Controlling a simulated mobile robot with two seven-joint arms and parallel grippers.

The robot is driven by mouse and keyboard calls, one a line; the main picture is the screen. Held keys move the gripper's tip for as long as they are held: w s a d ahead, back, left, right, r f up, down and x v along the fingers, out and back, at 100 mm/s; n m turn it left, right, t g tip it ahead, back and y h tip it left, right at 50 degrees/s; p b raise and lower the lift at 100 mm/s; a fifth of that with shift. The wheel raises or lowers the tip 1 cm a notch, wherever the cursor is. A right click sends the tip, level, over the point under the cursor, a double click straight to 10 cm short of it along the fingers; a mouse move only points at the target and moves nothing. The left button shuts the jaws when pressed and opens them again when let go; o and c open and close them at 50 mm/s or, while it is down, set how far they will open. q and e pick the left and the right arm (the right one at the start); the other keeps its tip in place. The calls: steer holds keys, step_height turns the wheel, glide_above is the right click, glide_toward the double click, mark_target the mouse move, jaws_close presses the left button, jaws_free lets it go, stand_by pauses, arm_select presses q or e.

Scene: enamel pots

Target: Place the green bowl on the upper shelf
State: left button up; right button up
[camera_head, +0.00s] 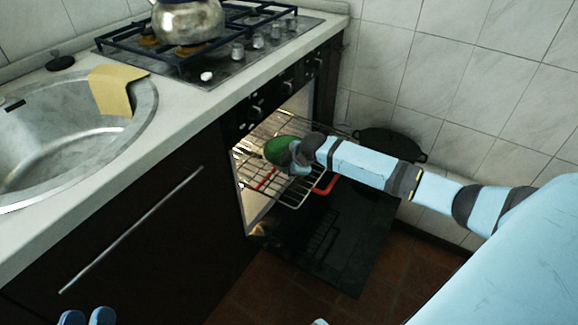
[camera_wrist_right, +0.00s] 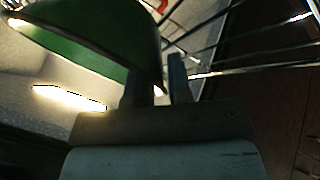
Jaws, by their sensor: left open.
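The green bowl (camera_head: 277,150) is at the mouth of the open oven, over the wire shelf (camera_head: 288,198). My right gripper (camera_head: 295,156) reaches in from the right and is at the bowl's near side. In the right wrist view the bowl (camera_wrist_right: 95,35) is tilted, and its rim runs between the two fingers (camera_wrist_right: 154,82), which are shut on it. Whether the bowl touches the shelf is hard to tell. My left gripper (camera_head: 87,317) is open and empty at the bottom left, in front of the dark cabinet.
The oven door (camera_head: 345,235) is folded down. A red-edged item (camera_head: 326,185) shows by the shelf. A dark pan (camera_head: 392,143) is near the tiled wall. A kettle (camera_head: 188,22) stands on the stove. A yellow cloth (camera_head: 112,92) hangs over the sink's edge (camera_head: 148,100).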

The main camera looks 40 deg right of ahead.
steer(key=shift+o, duration=0.6)
